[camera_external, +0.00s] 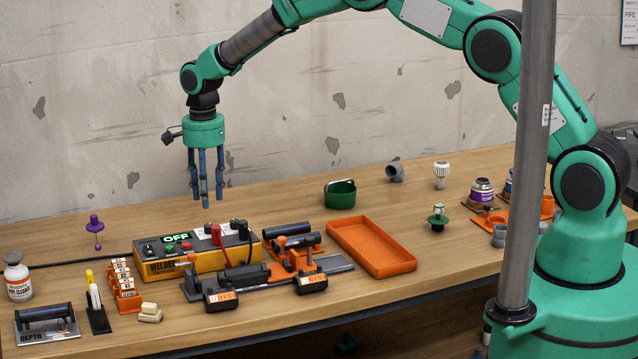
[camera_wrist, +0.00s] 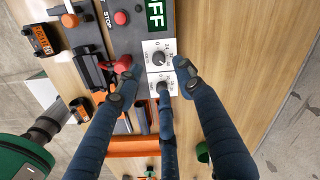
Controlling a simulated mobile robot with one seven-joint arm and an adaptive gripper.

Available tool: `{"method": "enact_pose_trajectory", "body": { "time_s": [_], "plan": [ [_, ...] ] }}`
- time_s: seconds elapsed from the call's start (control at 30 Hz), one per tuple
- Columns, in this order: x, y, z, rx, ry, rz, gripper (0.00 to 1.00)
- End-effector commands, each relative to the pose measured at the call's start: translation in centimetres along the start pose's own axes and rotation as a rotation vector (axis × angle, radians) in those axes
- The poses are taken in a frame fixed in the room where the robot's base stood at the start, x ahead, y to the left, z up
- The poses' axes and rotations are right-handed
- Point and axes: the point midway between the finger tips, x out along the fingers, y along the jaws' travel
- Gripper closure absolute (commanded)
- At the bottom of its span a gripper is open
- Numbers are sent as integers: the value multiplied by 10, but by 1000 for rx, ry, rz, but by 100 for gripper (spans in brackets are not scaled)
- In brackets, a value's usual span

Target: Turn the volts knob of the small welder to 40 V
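The small welder (camera_external: 195,262) is a yellow and black box on the bench, with a green OFF display (camera_external: 176,237). In the wrist view the OFF display (camera_wrist: 157,14) is at the top. Below it are two dark round knobs on white scale plates: an upper knob (camera_wrist: 158,58), apparently the volts knob, and a lower knob (camera_wrist: 163,87), partly hidden by a fingertip. The scale print and pointer are too small to read surely. My three-fingered gripper (camera_external: 206,200) hangs pointing down above the welder. In the wrist view its fingers (camera_wrist: 156,84) are spread and hold nothing.
Red and black plugs (camera_external: 216,236) stand up from the welder. A pipe clamp fixture (camera_external: 292,262) sits in front of it. An orange tray (camera_external: 372,246) and a green bin (camera_external: 340,195) are to the right.

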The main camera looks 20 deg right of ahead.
Motion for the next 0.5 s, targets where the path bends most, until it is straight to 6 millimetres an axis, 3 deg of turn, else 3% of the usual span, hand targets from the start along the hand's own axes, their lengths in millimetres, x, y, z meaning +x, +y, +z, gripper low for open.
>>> {"method": "enact_pose_trajectory", "body": {
  "time_s": [0.2, 0.5],
  "plan": [
    [-31, -1, 0, 0, 1, -2, 62],
    [-46, 0, 0, 0, 1, 0, 62]
  ]
}}
